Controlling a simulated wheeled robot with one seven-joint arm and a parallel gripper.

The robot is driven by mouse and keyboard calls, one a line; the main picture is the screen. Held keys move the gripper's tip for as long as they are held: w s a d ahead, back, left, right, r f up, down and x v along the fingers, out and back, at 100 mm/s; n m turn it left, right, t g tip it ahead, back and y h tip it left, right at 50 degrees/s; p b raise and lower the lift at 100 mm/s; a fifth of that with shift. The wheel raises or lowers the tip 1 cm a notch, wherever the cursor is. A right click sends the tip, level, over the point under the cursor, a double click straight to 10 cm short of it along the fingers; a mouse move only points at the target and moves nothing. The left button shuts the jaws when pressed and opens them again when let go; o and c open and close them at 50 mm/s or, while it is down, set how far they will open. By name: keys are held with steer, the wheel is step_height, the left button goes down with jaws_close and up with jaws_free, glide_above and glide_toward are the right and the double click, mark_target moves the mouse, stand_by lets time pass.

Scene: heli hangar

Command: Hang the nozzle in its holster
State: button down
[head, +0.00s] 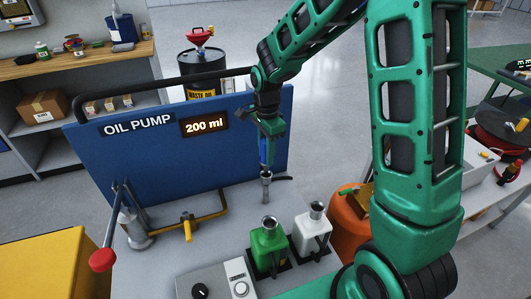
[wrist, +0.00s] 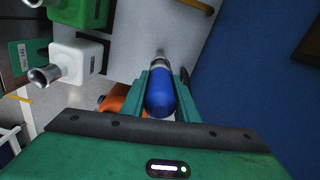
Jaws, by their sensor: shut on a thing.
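My gripper (head: 267,137) is shut on the nozzle's blue handle, in front of the blue oil pump panel (head: 215,160). The nozzle (head: 266,188) hangs tip down, its metal end above the grey pump deck. In the wrist view the blue handle of the nozzle (wrist: 161,95) sits between both fingers, with its metal tip beyond. A small dark part (wrist: 185,75) shows beside the right finger; I cannot tell whether it is the holster. I cannot clearly make out the holster in either view, and my arm covers part of the panel.
A green jug (head: 268,247) and a white jug (head: 312,231) stand on the deck near the nozzle. A pump lever with a red knob (head: 102,260) and a brass pipe (head: 205,213) are at left. A black tube (head: 160,80) runs along the panel top. An orange container (head: 350,222) stands right.

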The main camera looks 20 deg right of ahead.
steer(key=shift+f, duration=2.2)
steer(key=c, duration=1.3)
jaws_free()
steer(key=shift+o, duration=0.6)
steer(key=o, duration=0.4)
steer(key=shift+c, duration=0.2)
steer(key=shift+r, duration=0.1)
steer(key=shift+r, duration=5.45)
